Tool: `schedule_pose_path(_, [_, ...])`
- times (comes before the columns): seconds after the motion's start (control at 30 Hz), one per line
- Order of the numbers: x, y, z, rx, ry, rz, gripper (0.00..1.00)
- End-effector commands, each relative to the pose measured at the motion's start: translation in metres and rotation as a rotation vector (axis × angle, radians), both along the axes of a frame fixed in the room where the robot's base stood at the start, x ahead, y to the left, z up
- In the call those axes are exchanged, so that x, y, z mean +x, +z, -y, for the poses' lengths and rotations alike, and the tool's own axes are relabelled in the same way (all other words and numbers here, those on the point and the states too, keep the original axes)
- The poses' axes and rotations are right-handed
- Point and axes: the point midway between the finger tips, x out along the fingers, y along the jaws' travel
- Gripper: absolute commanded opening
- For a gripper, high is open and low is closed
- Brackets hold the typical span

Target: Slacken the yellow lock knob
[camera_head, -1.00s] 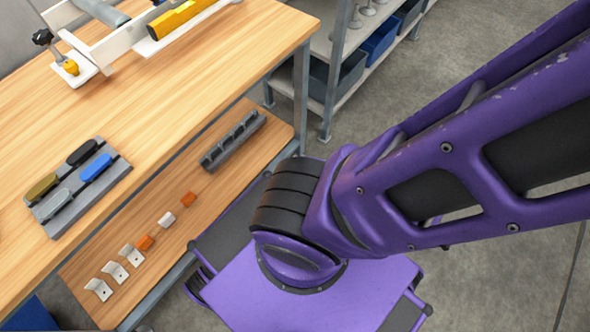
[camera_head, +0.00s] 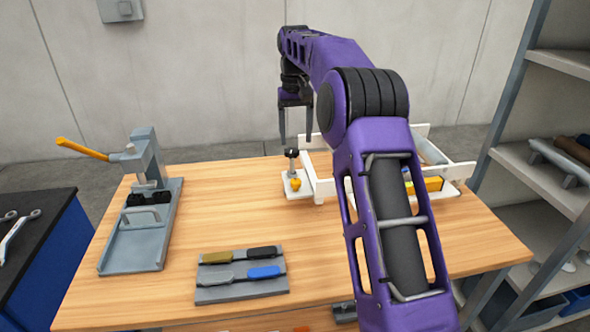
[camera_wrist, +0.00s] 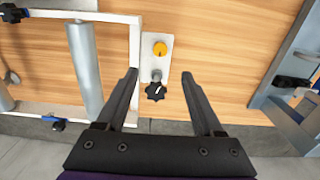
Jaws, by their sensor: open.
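The yellow lock knob (camera_head: 295,183) sits on a small white plate (camera_head: 299,190) at the left end of the white frame on the table. In the wrist view the yellow knob (camera_wrist: 160,49) is at the far end of the plate, with a black star-shaped knob (camera_wrist: 155,91) on the plate's nearer end. My gripper (camera_head: 296,138) is above the table behind the plate, fingers pointing down. In the wrist view my gripper (camera_wrist: 160,78) is open and empty. The black knob lies between its fingers in the picture; the yellow knob lies beyond them.
The white frame (camera_head: 320,188) carries a grey roller (camera_wrist: 84,68) beside the plate. A grey lever press (camera_head: 140,225) stands at the table's left. A grey holder (camera_head: 242,290) with several coloured handles lies at the front. Bare wood (camera_head: 220,200) lies between press and plate.

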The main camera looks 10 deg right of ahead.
Motion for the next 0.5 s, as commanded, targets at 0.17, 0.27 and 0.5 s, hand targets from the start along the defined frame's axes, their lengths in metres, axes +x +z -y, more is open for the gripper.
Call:
schedule_pose_path(0.17, [-0.001,-0.041,0.0,0.0,0.0,-0.004,0.69])
schedule_pose_path(0.27, [-0.001,-0.064,0.0,0.0,0.001,-0.004,0.69])
schedule_pose_path(0.5, [-0.001,-0.11,0.001,0.001,0.0,-0.003,0.69])
